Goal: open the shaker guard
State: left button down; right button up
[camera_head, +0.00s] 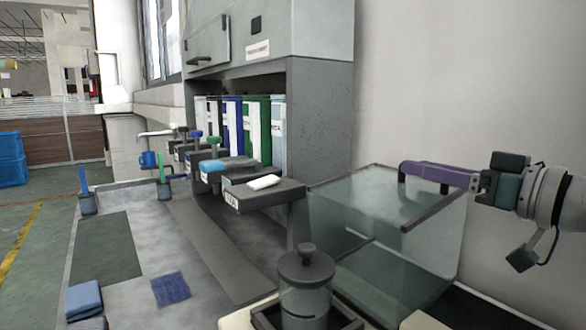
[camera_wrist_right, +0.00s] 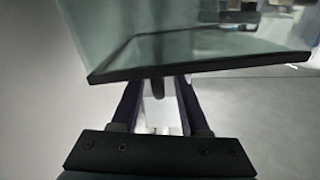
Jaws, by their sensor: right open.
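The shaker guard (camera_head: 375,245) is a clear, greenish panelled cover with dark edging, at the right of the head view. Its dark edge strip (camera_head: 438,210) slants up towards my right gripper. My right gripper (camera_head: 406,173) has purple fingers and reaches in from the right, over the upper part of the guard. In the right wrist view the guard's dark edge (camera_wrist_right: 200,64) crosses above the fingers (camera_wrist_right: 158,95), which are apart. My left gripper is not in view.
A lidded grey canister (camera_head: 305,285) stands in a dark frame beside the guard. A dark grey shelf block (camera_head: 265,195) with a white item and several upright binders (camera_head: 240,130) are to the left. The pale wall is close behind my right arm.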

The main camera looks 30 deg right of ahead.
jog(key=shift+w, duration=0.4)
grip_shut()
dwell(1.3)
